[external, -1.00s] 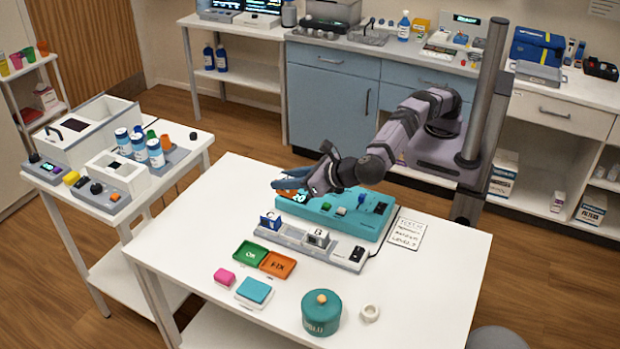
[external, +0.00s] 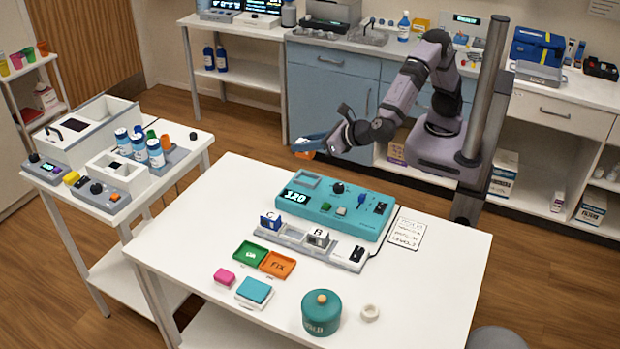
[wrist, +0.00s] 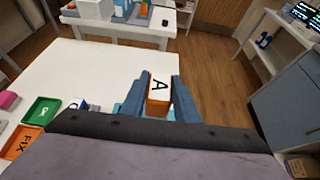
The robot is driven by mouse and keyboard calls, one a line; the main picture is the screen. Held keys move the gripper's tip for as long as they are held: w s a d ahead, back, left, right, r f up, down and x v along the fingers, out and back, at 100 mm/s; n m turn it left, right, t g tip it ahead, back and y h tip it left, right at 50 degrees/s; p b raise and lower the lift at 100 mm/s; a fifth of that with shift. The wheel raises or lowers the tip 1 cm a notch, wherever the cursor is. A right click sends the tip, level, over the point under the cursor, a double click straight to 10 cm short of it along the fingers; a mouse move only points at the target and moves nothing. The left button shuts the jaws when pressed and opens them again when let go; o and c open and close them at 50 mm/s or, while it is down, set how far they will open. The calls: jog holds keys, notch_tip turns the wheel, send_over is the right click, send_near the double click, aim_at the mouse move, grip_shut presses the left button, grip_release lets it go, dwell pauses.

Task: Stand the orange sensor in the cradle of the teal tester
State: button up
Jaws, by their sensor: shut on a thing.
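My gripper (external: 308,143) is shut on the orange sensor (wrist: 158,92). In the wrist view the sensor sits between the two blue fingers, with a white face marked "A" and orange sides. In the external view only a small orange part of the sensor (external: 304,155) shows below the fingers. The gripper holds it in the air above and behind the teal tester (external: 340,222). The tester lies on the white table, with a lit display reading 120, a knob and buttons. A pale rectangular recess (external: 307,180) at its back left looks empty; it may be the cradle.
A grey rack (external: 290,241) with blocks marked C and B stands in front of the tester. Green (external: 251,254) and orange (external: 278,264) trays, a pink block (external: 224,277), a teal pad (external: 255,291) and a teal pot (external: 321,315) lie nearer. The table's left part is clear.

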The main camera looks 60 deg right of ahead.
jog(key=shift+d+f, duration=0.1)
jog(key=shift+d, duration=0.5)
jog(key=shift+f+p, duration=0.3)
jog(key=shift+f, duration=4.7)
jog(key=shift+f, duration=0.1)
jog(key=shift+f, duration=0.15)
jog(key=o, duration=1.1)
jog(key=shift+r, duration=0.3)
jog(key=b+v, duration=0.1)
jog(key=v, duration=1.1)
jog(key=shift+f+b, duration=0.1)
jog(key=shift+b, duration=0.25)
